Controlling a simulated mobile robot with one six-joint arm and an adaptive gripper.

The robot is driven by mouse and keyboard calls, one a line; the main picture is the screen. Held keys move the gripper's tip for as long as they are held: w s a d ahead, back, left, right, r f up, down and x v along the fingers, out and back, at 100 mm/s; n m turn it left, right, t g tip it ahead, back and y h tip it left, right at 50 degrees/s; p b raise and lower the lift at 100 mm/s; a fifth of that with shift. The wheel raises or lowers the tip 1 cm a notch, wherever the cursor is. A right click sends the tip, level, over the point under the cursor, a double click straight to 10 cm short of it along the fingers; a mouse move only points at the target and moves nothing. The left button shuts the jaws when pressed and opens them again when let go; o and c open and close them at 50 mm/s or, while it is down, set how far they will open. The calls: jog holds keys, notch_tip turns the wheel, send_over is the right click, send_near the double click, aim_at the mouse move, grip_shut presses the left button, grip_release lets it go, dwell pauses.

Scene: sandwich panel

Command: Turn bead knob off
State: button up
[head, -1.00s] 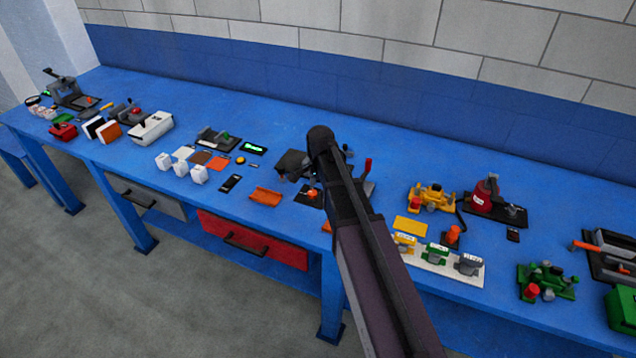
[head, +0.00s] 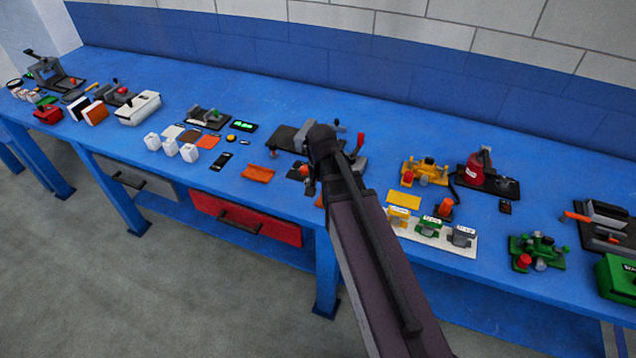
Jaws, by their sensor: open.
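A bead knob cannot be picked out by name among the small fixtures on the blue bench (head: 330,105). A dark station (head: 284,138) with grey parts and a red-topped lever (head: 360,140) stands mid-bench, partly hidden by my arm. A small dark block with an orange knob (head: 303,171) sits in front of it. My gripper (head: 311,186) shows only as a dark sliver at the left side of my arm, over this mid-bench area. It is open, and nothing shows held. Most of it is hidden behind my arm.
White cups (head: 170,147), an orange tray (head: 257,173) and a phone-like black piece (head: 221,161) lie left of my arm. Yellow (head: 424,172), red (head: 475,168) and green (head: 537,251) fixtures stand to the right. A red drawer (head: 246,217) is below the bench. The back strip is clear.

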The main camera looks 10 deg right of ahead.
jog(key=s+n, duration=0.5)
jog(key=s, duration=0.1)
jog(key=shift+s+f+b, duration=0.35)
jog(key=shift+s+f, duration=0.05)
jog(key=shift+s, duration=0.1)
jog(key=shift+s, duration=0.1)
jog(key=shift+c, duration=0.2)
jog(key=c, duration=0.4)
jog(key=shift+o, duration=0.2)
